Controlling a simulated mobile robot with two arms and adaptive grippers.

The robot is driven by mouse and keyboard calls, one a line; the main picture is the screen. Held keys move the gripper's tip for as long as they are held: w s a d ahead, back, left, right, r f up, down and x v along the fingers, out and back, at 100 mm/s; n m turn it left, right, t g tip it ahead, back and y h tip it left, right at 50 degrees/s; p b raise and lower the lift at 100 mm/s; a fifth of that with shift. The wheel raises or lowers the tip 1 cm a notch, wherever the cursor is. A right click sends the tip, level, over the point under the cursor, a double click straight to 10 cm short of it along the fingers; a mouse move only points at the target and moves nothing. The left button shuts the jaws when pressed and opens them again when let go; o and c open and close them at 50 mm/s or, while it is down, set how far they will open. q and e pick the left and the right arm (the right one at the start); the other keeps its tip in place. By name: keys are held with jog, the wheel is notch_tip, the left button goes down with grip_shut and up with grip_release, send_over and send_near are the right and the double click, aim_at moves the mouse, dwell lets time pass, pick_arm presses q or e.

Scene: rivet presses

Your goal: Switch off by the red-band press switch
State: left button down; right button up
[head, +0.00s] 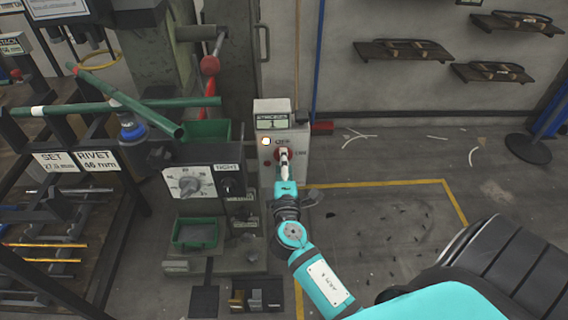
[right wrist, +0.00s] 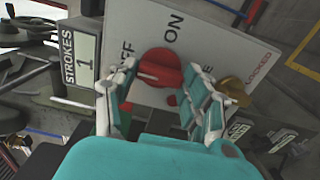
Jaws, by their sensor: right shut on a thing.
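The switch box (head: 267,175) stands at the right side of the press (head: 160,45), with ON and OFF lettering on its pale front. Its red rotary knob (right wrist: 160,72) lies between the two fingers of my right gripper (right wrist: 163,92), which is shut on it. OFF is left of the knob and ON above it in the right wrist view. I cannot tell which mark the knob points at. In the head view my right gripper (head: 283,163) covers most of the knob. My left gripper is out of view.
A counter (right wrist: 84,60) reads STROKES 1. A lamp (head: 266,141) glows on the box. A yellow padlock-like part (right wrist: 236,91) sits beside the right finger. The press's dial panel (head: 200,183) and green bars (head: 125,105) are to the left; the floor at right is open.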

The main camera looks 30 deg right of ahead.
jog(key=o, duration=1.2)
jog(key=shift+c, duration=0.2)
jog(key=v, duration=1.2)
